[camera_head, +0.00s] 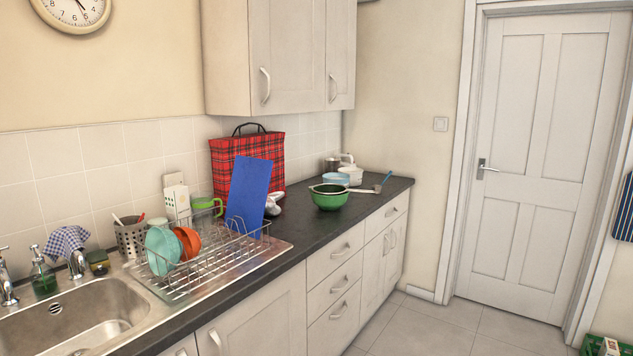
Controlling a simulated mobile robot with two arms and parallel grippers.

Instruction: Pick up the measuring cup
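I cannot pick out the measuring cup for certain. A green-rimmed cup or jug with a green handle (218,206) stands on the counter behind the dish rack, partly hidden by the rack and its contents. A green bowl or colander (330,199) sits near the middle of the counter. A light blue container (336,179) and a white container (351,175) stand behind it, too small to identify. Neither of my grippers is in view.
A red tartan bag (270,149) stands against the wall. The sink (112,297) is at front left. Floor is clear before the closed door (540,150).

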